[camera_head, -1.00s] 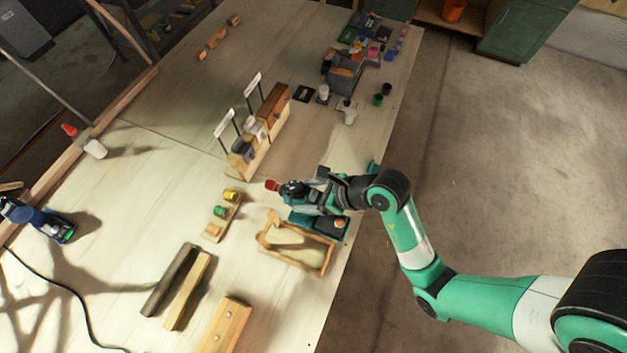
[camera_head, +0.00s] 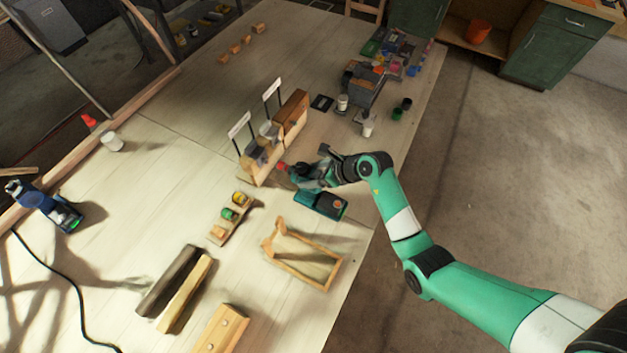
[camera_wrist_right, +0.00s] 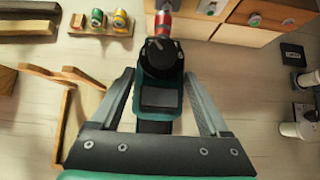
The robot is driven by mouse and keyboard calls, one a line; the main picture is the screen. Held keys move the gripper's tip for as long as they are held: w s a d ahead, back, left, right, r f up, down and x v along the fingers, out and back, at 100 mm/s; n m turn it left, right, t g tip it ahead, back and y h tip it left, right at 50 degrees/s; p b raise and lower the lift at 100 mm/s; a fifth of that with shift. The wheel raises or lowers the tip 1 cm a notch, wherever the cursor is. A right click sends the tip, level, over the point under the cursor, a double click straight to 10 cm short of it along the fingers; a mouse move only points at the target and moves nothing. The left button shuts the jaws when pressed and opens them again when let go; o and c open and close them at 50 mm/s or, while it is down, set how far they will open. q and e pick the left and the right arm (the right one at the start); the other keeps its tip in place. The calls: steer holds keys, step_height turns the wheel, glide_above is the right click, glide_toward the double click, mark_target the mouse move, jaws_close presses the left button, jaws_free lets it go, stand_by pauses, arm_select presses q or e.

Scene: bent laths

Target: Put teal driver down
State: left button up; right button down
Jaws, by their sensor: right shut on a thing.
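The teal driver (camera_head: 320,204), with a black top and a red tip, is in my right gripper (camera_head: 313,174). It hangs over the right part of the bench (camera_head: 345,225), between the open wooden tray and the block rack. In the right wrist view the driver (camera_wrist_right: 160,65) points away from me, its red tip at the top edge. The right gripper's fingers (camera_wrist_right: 162,103) are on either side of it, shut on it. I cannot tell whether the driver's foot touches the bench. My left gripper is not in view.
The wooden tray (camera_head: 315,279) stands just in front of the driver. The rack with wooden blocks (camera_head: 291,119) is behind it. A small holder with yellow and green pieces (camera_head: 232,219) is to the left. Pots (camera_head: 367,128) stand farther back.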

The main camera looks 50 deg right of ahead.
steer(key=shift+w+d+f, duration=0.25)
steer(key=shift+w+f, duration=0.1)
steer(key=shift+f+b, duration=0.45)
steer(key=shift+f, duration=1.1)
jaws_free()
steer(key=shift+f, duration=0.1)
steer(key=shift+s+d+r, duration=0.1)
steer(key=shift+s+r, duration=0.05)
steer(key=shift+r, duration=0.1)
steer(key=p+v, duration=0.3)
steer(key=v, duration=0.8)
steer(key=shift+s, duration=0.25)
steer(key=shift+r, duration=0.1)
